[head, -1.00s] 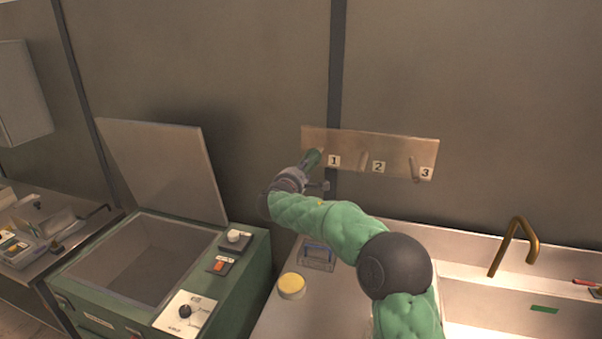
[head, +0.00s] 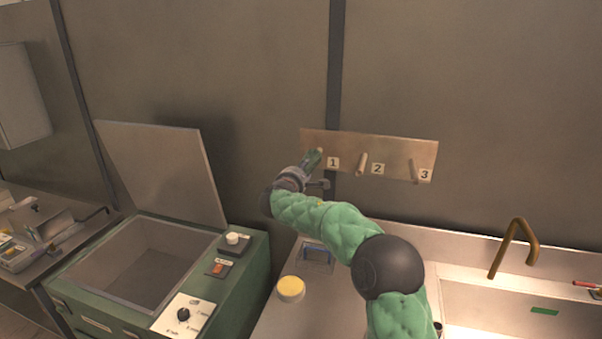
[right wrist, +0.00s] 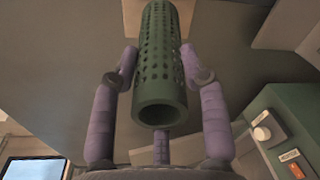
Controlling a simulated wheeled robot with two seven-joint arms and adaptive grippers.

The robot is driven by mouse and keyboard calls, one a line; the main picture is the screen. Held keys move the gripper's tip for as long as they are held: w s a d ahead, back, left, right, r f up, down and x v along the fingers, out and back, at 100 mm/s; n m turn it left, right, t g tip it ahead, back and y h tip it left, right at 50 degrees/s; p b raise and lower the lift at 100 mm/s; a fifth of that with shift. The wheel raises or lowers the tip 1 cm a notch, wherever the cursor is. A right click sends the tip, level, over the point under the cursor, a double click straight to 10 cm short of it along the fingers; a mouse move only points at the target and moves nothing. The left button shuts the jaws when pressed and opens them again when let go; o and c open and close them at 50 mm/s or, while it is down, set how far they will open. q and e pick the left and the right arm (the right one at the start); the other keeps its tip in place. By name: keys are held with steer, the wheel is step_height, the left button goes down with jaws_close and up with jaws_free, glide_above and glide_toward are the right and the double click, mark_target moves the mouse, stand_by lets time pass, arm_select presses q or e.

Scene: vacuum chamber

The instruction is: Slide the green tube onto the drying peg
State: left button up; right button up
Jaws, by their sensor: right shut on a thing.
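A dark green perforated tube (right wrist: 160,65) is in my right gripper, between its purple fingers (right wrist: 160,92) in the right wrist view. Its open near end faces the camera. In the head view the tube (head: 313,160) points up toward the left end of a tan peg board (head: 392,150), beside label 1. My right gripper (head: 305,171) holds it from below left. The peg beside label 1 is mostly hidden by the tube, and I cannot tell whether the tube is around it. Peg 2 (head: 361,165) and peg 3 (head: 413,171) stand bare. My left gripper is not in view.
A green box (head: 242,285) with its lid (head: 160,170) raised stands at left. A yellow-topped jar (head: 291,289) and a blue-edged item (head: 317,256) are on the counter below my arm. A sink with a brass tap (head: 513,248) is at right.

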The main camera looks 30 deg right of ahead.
steer(key=shift+x, duration=1.45)
steer(key=shift+d, duration=0.1)
steer(key=shift+p+x, duration=0.75)
steer(key=shift+x, duration=1.5)
steer(key=shift+w+d, duration=0.1)
steer(key=shift+w+d+f, duration=0.1)
steer(key=shift+w+d, duration=0.1)
steer(key=shift+d, duration=0.05)
steer(key=o, duration=1.3)
steer(key=shift+a, duration=0.1)
steer(key=v, duration=1.2)
